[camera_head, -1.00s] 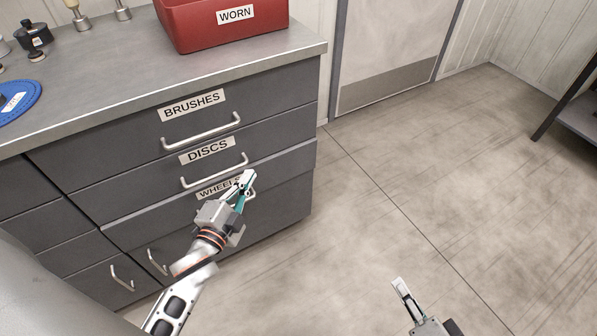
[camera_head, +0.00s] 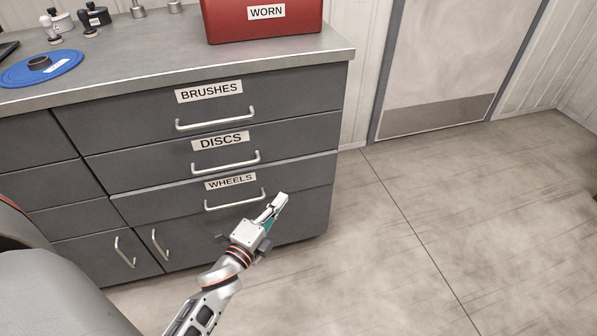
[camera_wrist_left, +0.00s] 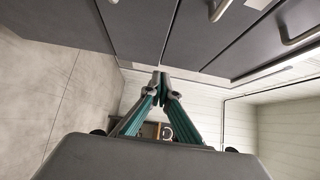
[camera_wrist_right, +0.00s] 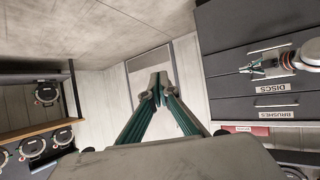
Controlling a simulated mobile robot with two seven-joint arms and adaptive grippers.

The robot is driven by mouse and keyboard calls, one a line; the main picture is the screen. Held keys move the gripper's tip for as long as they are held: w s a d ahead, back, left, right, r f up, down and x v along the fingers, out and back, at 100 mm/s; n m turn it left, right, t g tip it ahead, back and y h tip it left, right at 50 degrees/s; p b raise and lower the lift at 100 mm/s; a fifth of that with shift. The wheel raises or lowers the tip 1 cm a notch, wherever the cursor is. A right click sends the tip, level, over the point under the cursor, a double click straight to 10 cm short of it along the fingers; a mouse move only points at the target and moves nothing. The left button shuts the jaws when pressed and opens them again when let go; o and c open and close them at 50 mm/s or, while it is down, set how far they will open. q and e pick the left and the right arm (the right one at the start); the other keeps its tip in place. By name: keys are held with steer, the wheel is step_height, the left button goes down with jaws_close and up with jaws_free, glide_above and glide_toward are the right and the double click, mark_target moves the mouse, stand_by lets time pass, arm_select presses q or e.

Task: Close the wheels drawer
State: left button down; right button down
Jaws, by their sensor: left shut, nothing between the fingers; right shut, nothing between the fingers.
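The grey wheels drawer (camera_head: 290,190) is the third one down in the cabinet, with a WHEELS label (camera_head: 231,182) and a silver bar handle (camera_head: 235,200). A pale strip of its top edge shows, so it stands slightly out from the discs drawer above. My left gripper (camera_head: 279,202) is shut and empty, in front of the drawer's lower right part, to the right of the handle. I cannot tell whether it touches the front. Its closed fingertips also show in the left wrist view (camera_wrist_left: 160,80). My right gripper (camera_wrist_right: 158,84) is shut and empty, away from the cabinet.
The discs drawer (camera_head: 300,136) and brushes drawer (camera_head: 310,95) above look shut. A red WORN bin (camera_head: 265,25) and a blue disc (camera_head: 40,70) sit on the countertop. Floor to the right is clear, before a door (camera_head: 440,60). A shelf (camera_wrist_right: 40,130) shows in the right wrist view.

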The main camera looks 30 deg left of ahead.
arm_select(q)
glide_toward(299, 161)
steer(key=w+d, duration=0.2)
steer(key=w, duration=0.1)
steer(key=shift+w+a+b, duration=0.55)
steer(key=shift+w+a, duration=0.5)
steer(key=shift+w, duration=0.1)
steer(key=shift+w+a, duration=0.2)
steer(key=shift+w, duration=0.05)
arm_select(e)
steer(key=shift+w+a+r, duration=0.3)
steer(key=shift+a+r, duration=0.1)
steer(key=shift+a, duration=0.05)
steer(key=shift+r, duration=0.1)
arm_select(q)
steer(key=shift+a, duration=0.1)
